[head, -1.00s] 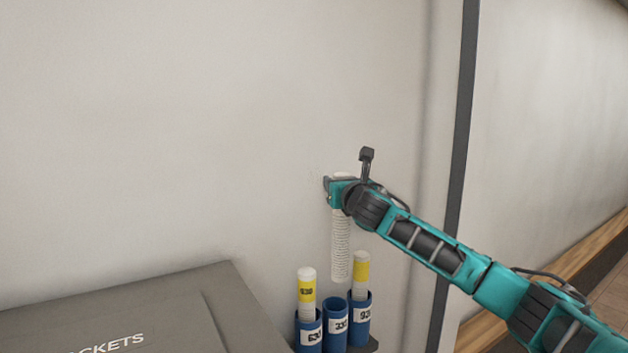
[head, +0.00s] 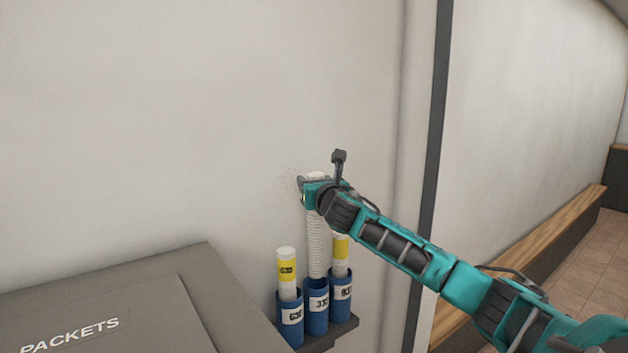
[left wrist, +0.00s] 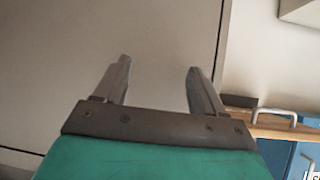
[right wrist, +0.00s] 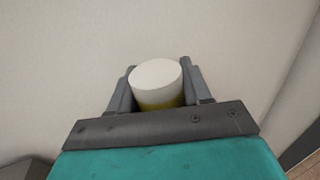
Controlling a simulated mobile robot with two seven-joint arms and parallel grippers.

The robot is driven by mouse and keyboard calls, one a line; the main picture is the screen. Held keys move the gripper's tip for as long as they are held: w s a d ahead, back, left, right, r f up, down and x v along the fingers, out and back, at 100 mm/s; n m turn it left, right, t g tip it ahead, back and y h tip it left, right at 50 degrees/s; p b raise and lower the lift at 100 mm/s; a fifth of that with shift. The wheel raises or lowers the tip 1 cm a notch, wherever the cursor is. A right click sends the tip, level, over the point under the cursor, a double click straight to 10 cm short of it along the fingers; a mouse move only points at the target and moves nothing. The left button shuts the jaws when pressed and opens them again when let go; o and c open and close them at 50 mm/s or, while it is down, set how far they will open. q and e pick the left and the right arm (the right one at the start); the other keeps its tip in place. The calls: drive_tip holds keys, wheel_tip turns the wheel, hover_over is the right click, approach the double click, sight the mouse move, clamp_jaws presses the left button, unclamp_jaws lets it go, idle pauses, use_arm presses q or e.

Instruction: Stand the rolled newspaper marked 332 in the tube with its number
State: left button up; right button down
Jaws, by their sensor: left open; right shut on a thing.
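A white rolled newspaper (head: 316,245) stands upright in my right gripper (head: 308,186). In the right wrist view the gripper (right wrist: 157,80) is shut around its upper part, where a yellow band shows below the white end (right wrist: 157,73). The number on the roll is hidden. Its lower end meets the mouth of the middle blue tube (head: 316,322), whose label begins with 33; I cannot tell how deep it sits. My left gripper (left wrist: 158,66) is open and empty in the left wrist view, away from the roll.
Blue tubes on the left (head: 291,335) and right (head: 341,306) each hold a yellow-banded roll, close beside the middle one. A dark shelf (head: 345,330) carries them. A grey PACKETS box (head: 150,290) stands left. The wall (head: 180,120) is behind.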

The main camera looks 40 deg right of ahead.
sight(314, 224)
drive_tip(key=shift+f+b, duration=2.4)
drive_tip(key=shift+f, duration=2.1)
drive_tip(key=shift+f+b, duration=0.3)
drive_tip(key=shift+f, duration=0.5)
drive_tip(key=shift+c, duration=2.1)
unclamp_jaws()
drive_tip(key=shift+s, duration=0.1)
